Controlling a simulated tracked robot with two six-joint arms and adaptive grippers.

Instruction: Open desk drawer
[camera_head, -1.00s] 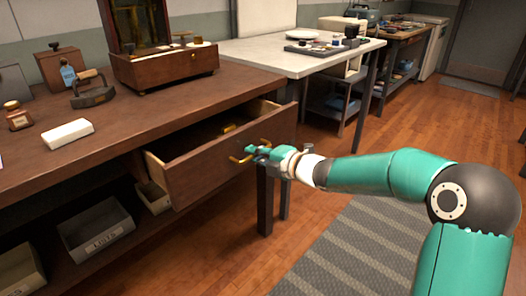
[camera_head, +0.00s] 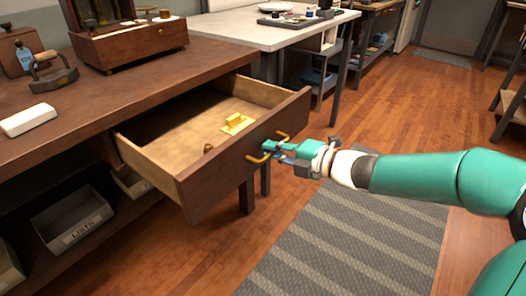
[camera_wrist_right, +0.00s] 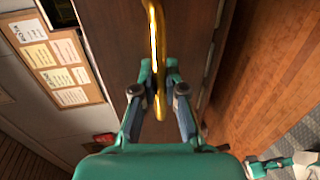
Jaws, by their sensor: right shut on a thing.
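The desk drawer (camera_head: 236,161) is pulled well out of the brown wooden desk (camera_head: 150,80). Its pale inside shows a brass piece (camera_head: 237,123) on the drawer floor and a small round brass piece (camera_head: 208,148) near the front panel. A curved brass handle (camera_head: 262,156) is on the drawer front. My right gripper (camera_head: 272,148) is at the handle, shut on it. In the right wrist view the brass handle (camera_wrist_right: 155,40) runs down between the two fingers (camera_wrist_right: 159,88). My left gripper is not in view.
Bins (camera_head: 75,222) stand on the shelf under the desk. A white block (camera_head: 28,120), an iron (camera_head: 52,75) and a wooden box (camera_head: 130,42) are on the desk top. A white-topped table (camera_head: 250,28) stands behind. The wood floor (camera_head: 400,130) and striped rug (camera_head: 345,240) are clear.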

